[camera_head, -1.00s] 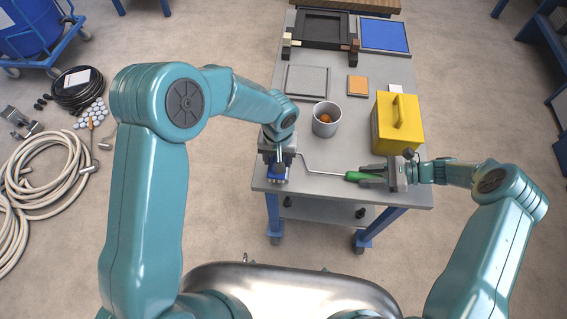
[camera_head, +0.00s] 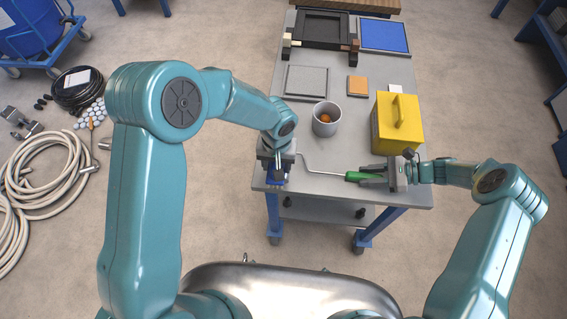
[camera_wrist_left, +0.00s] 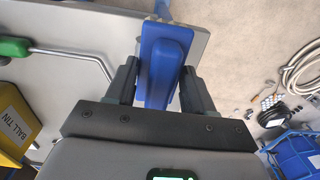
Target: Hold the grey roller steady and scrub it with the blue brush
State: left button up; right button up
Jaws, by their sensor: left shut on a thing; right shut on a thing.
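My left gripper (camera_head: 276,168) is shut on the blue brush (camera_head: 268,182) at the near left edge of the table. In the left wrist view the brush (camera_wrist_left: 165,62) sits between the two fingers (camera_wrist_left: 157,88). My right gripper (camera_head: 374,178) is shut on the roller's green handle (camera_head: 356,176), which lies level above the table's front part. The roller's bent wire (camera_head: 320,170) runs left towards the brush; the wire also shows in the left wrist view (camera_wrist_left: 70,54). The grey roller sleeve is hidden by the left gripper and brush, so I cannot tell whether they touch.
A grey pot (camera_head: 326,120) with an orange thing inside stands behind the wire. The yellow ball tin box (camera_head: 397,125) stands close behind my right gripper. A grey panel (camera_head: 306,82), orange block (camera_head: 357,86) and blue panel (camera_head: 384,36) lie farther back on the table (camera_head: 340,150).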

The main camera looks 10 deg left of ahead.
pick_arm(q)
jog(key=shift+w, duration=1.45)
jog(key=shift+w, duration=0.1)
jog(key=shift+w+f, duration=0.1)
jog(key=shift+w, duration=1.25)
jog(key=shift+w+r, duration=0.15)
jog(key=shift+r, duration=0.55)
pick_arm(e)
jog(key=shift+w, duration=0.1)
pick_arm(q)
jog(key=shift+d+r, duration=0.1)
jog(key=shift+r, duration=0.45)
